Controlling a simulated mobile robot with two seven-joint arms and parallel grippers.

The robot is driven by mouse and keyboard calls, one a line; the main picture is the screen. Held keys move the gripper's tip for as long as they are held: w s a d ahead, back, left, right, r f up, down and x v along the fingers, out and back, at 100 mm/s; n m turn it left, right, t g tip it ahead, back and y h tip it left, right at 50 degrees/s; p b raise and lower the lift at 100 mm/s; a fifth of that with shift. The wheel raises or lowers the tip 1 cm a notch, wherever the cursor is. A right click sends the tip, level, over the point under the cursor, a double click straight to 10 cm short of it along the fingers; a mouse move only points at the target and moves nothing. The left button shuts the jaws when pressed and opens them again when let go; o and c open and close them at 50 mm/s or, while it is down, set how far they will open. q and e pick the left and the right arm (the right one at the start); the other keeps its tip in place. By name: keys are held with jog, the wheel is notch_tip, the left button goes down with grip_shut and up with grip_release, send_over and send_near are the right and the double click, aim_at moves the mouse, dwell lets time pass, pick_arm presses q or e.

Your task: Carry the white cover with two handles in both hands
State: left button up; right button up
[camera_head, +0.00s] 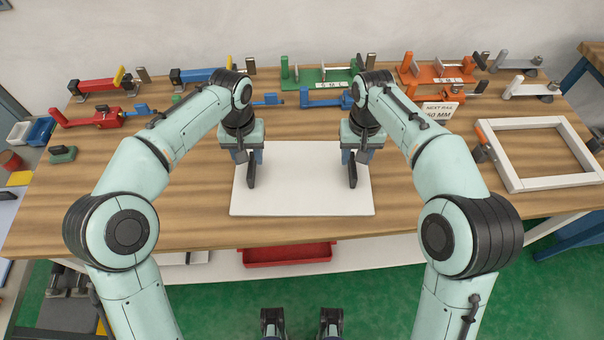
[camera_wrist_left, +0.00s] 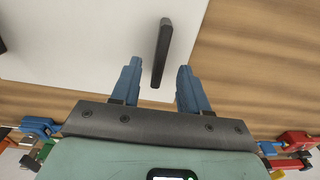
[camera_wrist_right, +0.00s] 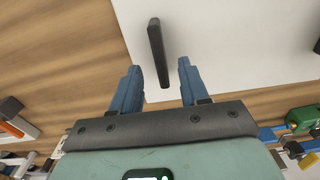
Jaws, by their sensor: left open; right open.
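The white cover (camera_head: 302,185) lies flat on the wooden table in front of me. Its two black handles stand near its left and right sides: the left handle (camera_head: 252,172) and the right handle (camera_head: 352,172). My left gripper (camera_wrist_left: 157,78) is open, with the left handle (camera_wrist_left: 162,50) between its blue fingers or just beyond their tips; I cannot tell the exact depth. Neither gripper appears to press on a handle.
Red, blue, green and orange clamps line the table's back, with a green fixture (camera_head: 318,76) in the middle. A white frame (camera_head: 550,184) lies at the right. A red tray (camera_head: 288,256) sits below the front edge. Bare wood flanks the cover.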

aim_at(250, 165)
pick_arm(q)
jog(key=shift+f, duration=2.55)
pick_arm(e)
jog(key=shift+f, duration=2.55)
pick_arm(q)
grip_shut()
pick_arm(e)
grip_shut()
pick_arm(q)
jog(key=shift+r, duration=0.1)
pick_arm(e)
jog(key=shift+w+r, duration=0.1)
jog(key=shift+r, duration=0.05)
